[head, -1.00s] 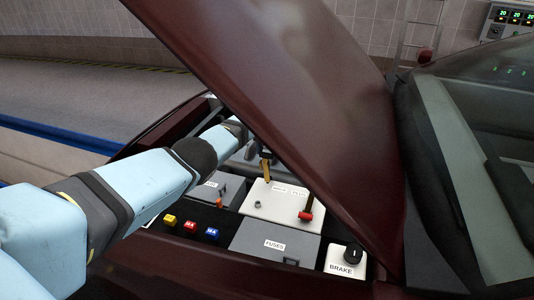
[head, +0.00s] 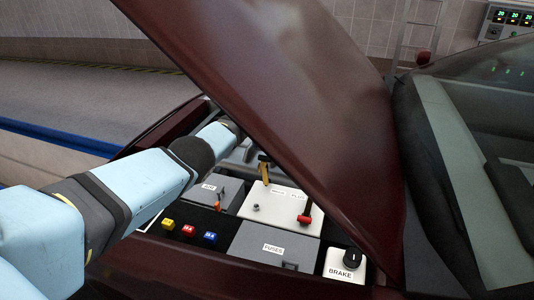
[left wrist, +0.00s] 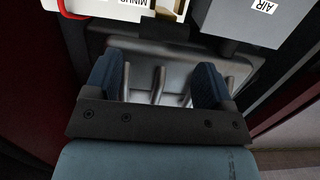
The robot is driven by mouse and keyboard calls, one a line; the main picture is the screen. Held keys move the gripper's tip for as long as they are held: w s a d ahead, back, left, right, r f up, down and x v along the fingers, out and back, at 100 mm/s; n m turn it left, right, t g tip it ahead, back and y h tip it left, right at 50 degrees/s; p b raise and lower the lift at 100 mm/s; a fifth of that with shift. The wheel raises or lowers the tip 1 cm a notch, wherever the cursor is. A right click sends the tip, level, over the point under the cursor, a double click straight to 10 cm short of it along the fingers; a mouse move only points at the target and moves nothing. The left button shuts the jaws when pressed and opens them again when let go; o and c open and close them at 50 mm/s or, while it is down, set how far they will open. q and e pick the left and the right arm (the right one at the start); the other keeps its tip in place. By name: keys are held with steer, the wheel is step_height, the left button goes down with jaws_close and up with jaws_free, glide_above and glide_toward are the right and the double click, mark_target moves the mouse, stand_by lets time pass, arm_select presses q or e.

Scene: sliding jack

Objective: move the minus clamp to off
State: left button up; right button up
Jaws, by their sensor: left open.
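The minus clamp (head: 264,173) looks tan with a dark top and stands at the back edge of the white battery box (head: 254,196), beside the MINUS label. The red plus clamp (head: 304,214) is on the right of the box. In the left wrist view the tan piece (left wrist: 171,10) shows at the top edge, partly cut off, beyond my fingers. My left gripper (left wrist: 158,82) is open and empty, its blue fingers apart over grey metal pipes. In the head view its fingertips are largely hidden behind the raised hood. My right gripper is not in view.
The raised dark red hood (head: 290,90) slants closely over the bay. A grey AIR box (head: 212,188), a FUSES box (head: 272,248), a BRAKE knob (head: 352,257) and small coloured blocks (head: 188,231) surround the battery.

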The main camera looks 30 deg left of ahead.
arm_select(q)
step_height(320, 180, up, 9)
steer(key=w, duration=0.1)
steer(key=shift+a, duration=0.1)
stand_by(0.6)
